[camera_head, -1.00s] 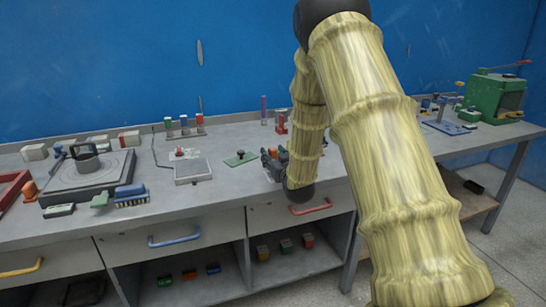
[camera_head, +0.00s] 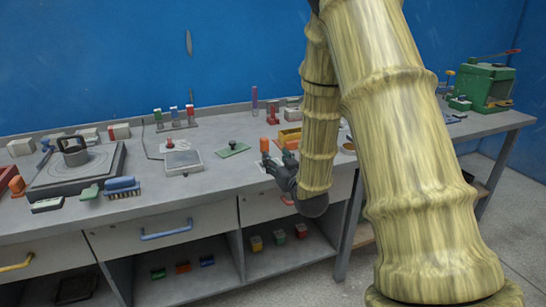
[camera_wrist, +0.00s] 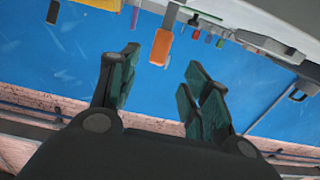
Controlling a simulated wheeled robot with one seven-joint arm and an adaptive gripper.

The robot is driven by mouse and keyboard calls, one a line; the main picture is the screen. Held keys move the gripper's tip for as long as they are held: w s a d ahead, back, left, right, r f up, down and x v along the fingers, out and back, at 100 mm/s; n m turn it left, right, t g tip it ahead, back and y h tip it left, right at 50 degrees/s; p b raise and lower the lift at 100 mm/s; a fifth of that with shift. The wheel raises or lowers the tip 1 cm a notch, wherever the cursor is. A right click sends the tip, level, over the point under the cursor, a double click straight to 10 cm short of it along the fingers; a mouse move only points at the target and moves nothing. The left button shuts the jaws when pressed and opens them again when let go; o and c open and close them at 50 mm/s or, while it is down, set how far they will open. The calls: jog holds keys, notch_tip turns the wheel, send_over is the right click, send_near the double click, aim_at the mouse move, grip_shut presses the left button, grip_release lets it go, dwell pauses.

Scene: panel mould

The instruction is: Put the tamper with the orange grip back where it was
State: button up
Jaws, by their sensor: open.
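The tamper with the orange grip (camera_head: 264,145) stands upright on the grey bench, just beyond my gripper's fingers. In the wrist view, which is upside down, its orange grip (camera_wrist: 161,47) shows past the fingertips, apart from them. My gripper (camera_head: 278,160) is over the front part of the bench with its fingers toward the tamper. The wrist view shows my gripper (camera_wrist: 162,65) open, with nothing between its fingers. The tamper's base is partly hidden by the fingers in the head view.
A green plate with a black knob (camera_head: 233,148) and a grey box (camera_head: 183,162) lie left of the tamper. A turntable (camera_head: 75,170) and brush (camera_head: 122,186) are farther left. My arm hides part of the bench's right side.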

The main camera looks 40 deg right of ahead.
jog(key=s+a+f+g+y, duration=0.1)
jog(key=s+a+f+g, duration=0.3)
jog(key=f, duration=0.6)
jog(key=s+a+f+n+g+y, duration=0.15)
jog(key=s+a+f, duration=0.35)
jog(key=f, duration=0.6)
jog(key=s+a+f+g, duration=0.4)
jog(key=s+a+f, duration=0.1)
jog(key=f, duration=0.5)
jog(key=s+a+f+g, duration=0.2)
jog(key=s+a+f, duration=0.2)
jog(key=s, duration=0.5)
jog(key=s+a+f+g+y, duration=0.1)
jog(key=s+a+f+g, duration=0.2)
jog(key=s+f, duration=0.3)
jog(key=s+a+f+g, duration=0.3)
jog(key=s+a+f, duration=0.2)
jog(key=s, duration=0.7)
jog(key=shift+s+f+n+y, duration=0.2)
jog(key=shift+s+n+y, duration=0.15)
